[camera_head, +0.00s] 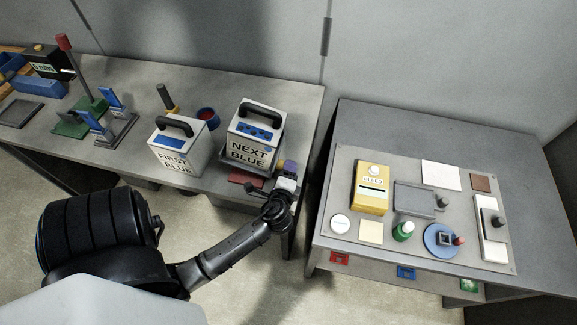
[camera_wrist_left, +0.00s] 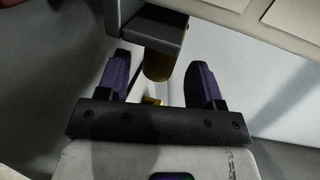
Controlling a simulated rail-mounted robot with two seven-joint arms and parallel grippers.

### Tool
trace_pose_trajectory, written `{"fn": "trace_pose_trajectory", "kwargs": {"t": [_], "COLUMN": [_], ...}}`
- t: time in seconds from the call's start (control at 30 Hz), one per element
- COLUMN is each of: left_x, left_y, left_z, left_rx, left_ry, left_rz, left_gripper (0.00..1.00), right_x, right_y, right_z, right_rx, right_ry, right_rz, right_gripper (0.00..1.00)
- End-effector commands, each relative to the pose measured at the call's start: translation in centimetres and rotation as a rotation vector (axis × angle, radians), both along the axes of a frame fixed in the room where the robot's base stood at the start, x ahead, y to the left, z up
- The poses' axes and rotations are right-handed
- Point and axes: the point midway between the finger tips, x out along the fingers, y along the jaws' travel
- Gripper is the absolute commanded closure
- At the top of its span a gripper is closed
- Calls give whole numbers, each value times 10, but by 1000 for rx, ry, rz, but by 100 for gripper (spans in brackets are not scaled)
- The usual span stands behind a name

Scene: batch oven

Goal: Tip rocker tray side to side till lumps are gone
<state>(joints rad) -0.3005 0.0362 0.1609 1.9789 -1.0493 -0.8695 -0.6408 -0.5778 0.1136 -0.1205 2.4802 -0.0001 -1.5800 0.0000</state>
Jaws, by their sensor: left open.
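No tray in view is plainly a rocker tray. A shallow grey tray (camera_head: 412,197) with a dark knob beside it lies on the right-hand panel and looks level; lumps cannot be made out in it. My left gripper (camera_head: 286,170) is at the right end of the left table, beside the white box marked NEXT BLUE (camera_head: 252,137) and well left of that tray. In the left wrist view its purple fingers (camera_wrist_left: 158,85) are apart. A brownish cylinder (camera_wrist_left: 160,66) under a grey block shows between or just beyond them; contact cannot be told. My right gripper is not in view.
The white box marked FIRST BLUE (camera_head: 178,148) and a blue-rimmed cup (camera_head: 208,115) stand on the left table. A green stand (camera_head: 78,120) is further left. The panel (camera_head: 335,247) carries a yellow box (camera_head: 372,190) and a blue disc (camera_head: 433,249). A gap separates the tables.

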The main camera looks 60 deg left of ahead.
Motion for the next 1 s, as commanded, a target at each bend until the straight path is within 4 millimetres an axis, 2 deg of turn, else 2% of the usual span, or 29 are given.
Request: {"fn": "trace_pose_trajectory", "kwargs": {"t": [0.1,0.3,0.7,1.0], "left_x": [9,17,19,19], "left_y": [12,22,25,25], "left_z": [-3,-7,-8,-8], "left_rx": [2,0,-1,0], "left_ry": [0,0,0,1], "left_rz": [-1,1,1,1], "left_gripper": [40,40,40,68], "right_x": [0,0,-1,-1], "right_y": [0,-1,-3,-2], "right_z": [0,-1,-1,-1], "right_rx": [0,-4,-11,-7], "right_ry": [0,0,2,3], "right_rz": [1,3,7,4], "right_gripper": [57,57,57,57]}}
